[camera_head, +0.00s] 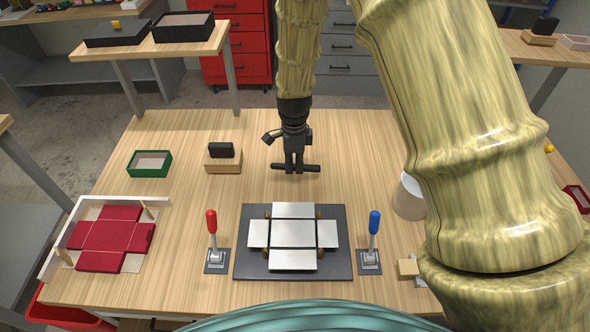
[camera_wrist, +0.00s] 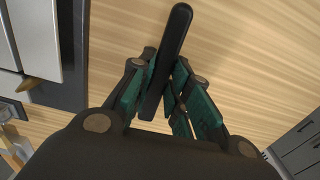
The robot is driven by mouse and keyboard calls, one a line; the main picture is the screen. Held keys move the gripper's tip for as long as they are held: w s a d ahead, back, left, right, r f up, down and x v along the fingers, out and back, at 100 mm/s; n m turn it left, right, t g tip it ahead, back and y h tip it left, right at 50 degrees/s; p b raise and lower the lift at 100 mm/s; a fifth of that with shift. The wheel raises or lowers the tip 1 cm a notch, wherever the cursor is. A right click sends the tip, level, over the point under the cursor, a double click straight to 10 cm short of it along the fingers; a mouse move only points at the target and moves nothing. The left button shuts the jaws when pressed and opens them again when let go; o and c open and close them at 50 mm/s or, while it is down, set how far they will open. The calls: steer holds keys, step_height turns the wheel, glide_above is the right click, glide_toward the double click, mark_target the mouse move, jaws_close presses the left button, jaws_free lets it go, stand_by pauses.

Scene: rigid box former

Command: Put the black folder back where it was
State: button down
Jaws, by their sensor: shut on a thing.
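The black folder (camera_head: 309,168), a slim dark bar with rounded ends, is held crosswise in my gripper (camera_head: 294,161) above the back middle of the table. In the wrist view the black folder (camera_wrist: 174,48) runs up between the green-padded fingers of my gripper (camera_wrist: 165,88), which are shut on it. The bar looks clear of the wood, though its exact height is hard to tell. No empty rest for it can be made out for certain.
A wooden block with a black piece (camera_head: 222,151) and a green tray (camera_head: 150,172) stand left. A dark fixture (camera_head: 341,268) with a pale cross-shaped blank lies in front, between red (camera_head: 212,222) and blue (camera_head: 375,222) levers. A white cylinder (camera_head: 406,200) stands right, partly behind my arm.

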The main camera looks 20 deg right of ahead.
mark_target(295, 179)
steer(key=shift+s+d+f+p, duration=0.15)
steer(key=shift+f+p, duration=0.1)
steer(key=shift+f, duration=0.3)
steer(key=shift+s+a+f+p, duration=0.1)
steer(key=shift+f+p, duration=0.1)
steer(key=shift+f, duration=0.3)
steer(key=shift+w+f+p, duration=0.1)
steer(key=shift+f+p, duration=0.35)
steer(key=shift+f, duration=0.3)
steer(key=c, duration=1.3)
jaws_free()
steer(key=shift+c, duration=0.2)
steer(key=shift+f, duration=0.1)
steer(key=shift+f+b, duration=0.2)
steer(key=shift+b, duration=0.2)
steer(key=shift+w+r, duration=0.1)
steer(key=shift+r, duration=0.25)
step_height(295, 179, up, 4)
steer(key=shift+r+b, duration=0.1)
steer(key=shift+b, duration=1.15)
steer(key=shift+s+r+b, duration=0.15)
steer(key=shift+r+b, duration=0.15)
steer(key=shift+r, duration=1.25)
steer(key=shift+s+r+b, duration=0.1)
steer(key=shift+r+b, duration=0.15)
steer(key=shift+r, duration=1.3)
